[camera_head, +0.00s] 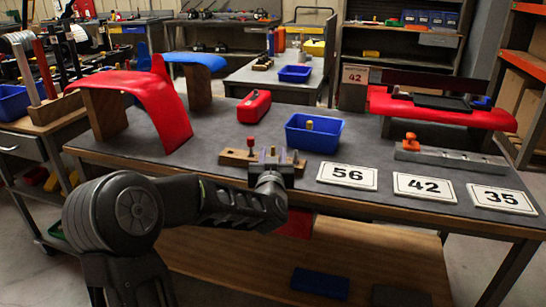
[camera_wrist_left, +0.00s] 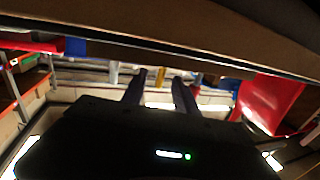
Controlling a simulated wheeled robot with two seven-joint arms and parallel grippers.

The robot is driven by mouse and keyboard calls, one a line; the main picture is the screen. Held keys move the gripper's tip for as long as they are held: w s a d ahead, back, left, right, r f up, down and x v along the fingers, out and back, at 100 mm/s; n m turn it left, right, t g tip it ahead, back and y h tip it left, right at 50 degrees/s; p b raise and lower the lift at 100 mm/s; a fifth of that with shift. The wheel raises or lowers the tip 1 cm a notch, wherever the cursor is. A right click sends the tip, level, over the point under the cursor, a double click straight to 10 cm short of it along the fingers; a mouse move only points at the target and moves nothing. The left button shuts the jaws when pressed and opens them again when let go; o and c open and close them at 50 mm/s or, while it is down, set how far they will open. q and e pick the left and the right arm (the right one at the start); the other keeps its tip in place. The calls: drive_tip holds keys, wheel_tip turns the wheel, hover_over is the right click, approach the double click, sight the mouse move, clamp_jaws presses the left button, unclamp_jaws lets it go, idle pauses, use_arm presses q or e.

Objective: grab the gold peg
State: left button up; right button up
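A short gold peg (camera_head: 309,125) shows upright inside the blue bin (camera_head: 325,143) on the dark table. A wooden block (camera_head: 236,158) with several small pegs lies nearer me, including a dark red-topped one (camera_head: 250,142). My left gripper (camera_head: 268,158) is at the table's front edge, in front of this block and hiding part of it; touching or apart I cannot tell. In the left wrist view, its two fingers (camera_wrist_left: 159,82) stand apart with nothing clearly held between them. My right gripper is not in view.
White number cards (camera_head: 347,176) lie right of the gripper along the front edge. A grey bar with an orange knob (camera_head: 411,142) and a red panel (camera_head: 440,107) are at the right. A red curved panel (camera_head: 140,95) stands left, a red box (camera_head: 254,106) behind.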

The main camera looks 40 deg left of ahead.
use_arm(q)
drive_tip(key=shift+x, duration=1.2)
drive_tip(key=shift+c, duration=0.3)
clamp_jaws()
